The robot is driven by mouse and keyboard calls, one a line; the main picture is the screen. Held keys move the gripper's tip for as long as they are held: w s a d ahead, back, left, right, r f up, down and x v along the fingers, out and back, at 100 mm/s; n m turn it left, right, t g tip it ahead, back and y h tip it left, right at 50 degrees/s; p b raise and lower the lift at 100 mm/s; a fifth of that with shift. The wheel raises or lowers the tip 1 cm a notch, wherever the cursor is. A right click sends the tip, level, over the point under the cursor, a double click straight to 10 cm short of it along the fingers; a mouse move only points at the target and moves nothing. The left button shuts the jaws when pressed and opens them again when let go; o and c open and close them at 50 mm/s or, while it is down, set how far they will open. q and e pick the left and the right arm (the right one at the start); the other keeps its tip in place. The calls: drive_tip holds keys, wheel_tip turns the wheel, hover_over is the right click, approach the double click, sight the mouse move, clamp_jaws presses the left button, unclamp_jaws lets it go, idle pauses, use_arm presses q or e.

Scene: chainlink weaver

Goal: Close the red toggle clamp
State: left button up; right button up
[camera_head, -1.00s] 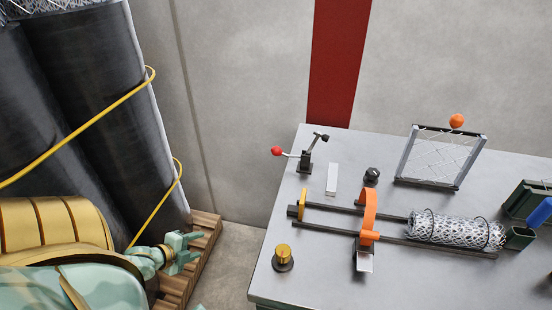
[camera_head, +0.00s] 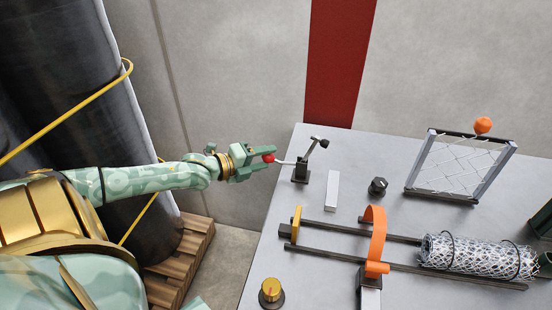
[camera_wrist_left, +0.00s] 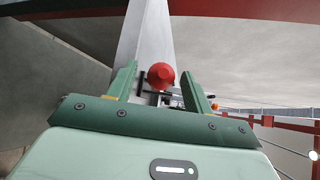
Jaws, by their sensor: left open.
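The toggle clamp (camera_head: 301,172) stands at the table's back left corner, with a black base. Its lever ends in a red ball knob (camera_head: 269,158) pointing left, and a second arm tilts up to the right with a dark tip. My left gripper (camera_head: 268,159) is open, with its fingers on either side of the red knob in the head view. In the left wrist view the red knob (camera_wrist_left: 161,76) shows between the two green fingers, with gaps on both sides. The knob hides most of the clamp there. My right gripper is not in view.
The grey table (camera_head: 230,290) holds a white block (camera_head: 332,190), a black knob (camera_head: 377,187), an orange arch (camera_head: 375,230) over dark rails, a mesh roll (camera_head: 470,256), a framed net (camera_head: 455,168) and a yellow-topped knob (camera_head: 271,290). Wrapped rolls (camera_head: 75,80) stand left on a wooden pallet (camera_head: 180,262).

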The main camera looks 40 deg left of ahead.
sight(273, 156)
use_arm(q)
drive_tip(key=shift+b+x, duration=0.5)
drive_tip(key=shift+x, duration=0.75)
drive_tip(key=shift+w+d+f, duration=0.1)
drive_tip(key=shift+w+d, duration=0.05)
drive_tip(key=shift+w, duration=0.3)
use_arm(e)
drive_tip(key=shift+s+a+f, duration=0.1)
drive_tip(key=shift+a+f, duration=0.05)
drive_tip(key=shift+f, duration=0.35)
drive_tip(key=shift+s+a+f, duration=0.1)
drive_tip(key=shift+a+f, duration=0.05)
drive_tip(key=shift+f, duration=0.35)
